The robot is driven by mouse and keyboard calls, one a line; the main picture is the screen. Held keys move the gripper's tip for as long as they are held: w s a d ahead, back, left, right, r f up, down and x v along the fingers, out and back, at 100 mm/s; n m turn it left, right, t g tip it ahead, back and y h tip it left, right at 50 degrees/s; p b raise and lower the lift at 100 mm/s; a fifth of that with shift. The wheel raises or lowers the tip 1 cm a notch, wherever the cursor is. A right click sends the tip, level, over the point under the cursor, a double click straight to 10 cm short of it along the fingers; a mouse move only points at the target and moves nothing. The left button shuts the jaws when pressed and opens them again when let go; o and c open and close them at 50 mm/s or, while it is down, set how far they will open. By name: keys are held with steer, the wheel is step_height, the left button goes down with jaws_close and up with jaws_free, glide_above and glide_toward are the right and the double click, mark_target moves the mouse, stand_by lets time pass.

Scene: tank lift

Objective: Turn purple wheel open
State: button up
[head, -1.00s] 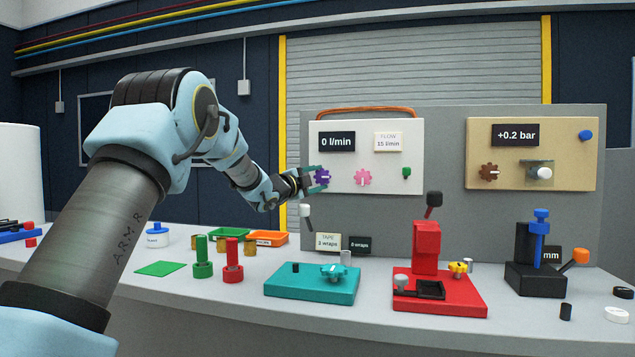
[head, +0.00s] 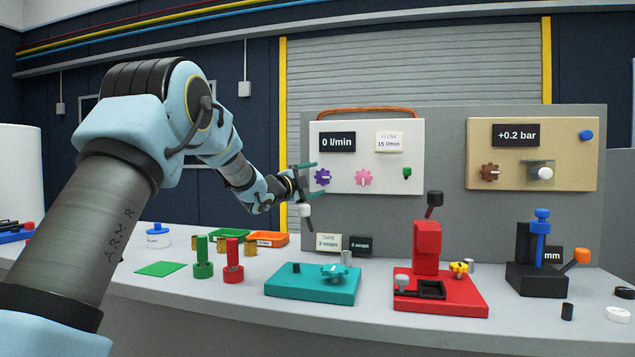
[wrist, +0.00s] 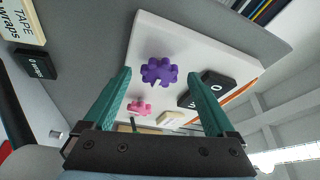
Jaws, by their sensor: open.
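The purple wheel (head: 322,177) is a small lobed knob with a white pointer mark, on the left of a white upright panel (head: 400,155). My gripper (head: 310,180) is open at the panel's left edge, its teal fingers above and below the wheel in the head view. In the wrist view the purple wheel (wrist: 158,72) lies beyond the gap between the open fingers (wrist: 160,85), with nothing held. The wheel looks apart from both fingers. A display (head: 337,142) reads 0 l/min, and a label (head: 389,142) reads FLOW 15 l/min.
A pink wheel (head: 363,178) sits close to the right of the purple one, with a green knob (head: 407,171) further right. A tan panel (head: 560,155) is at the right.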

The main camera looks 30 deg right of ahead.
steer(key=b+v, duration=0.1)
steer(key=v, duration=0.8)
steer(key=shift+b, duration=0.4)
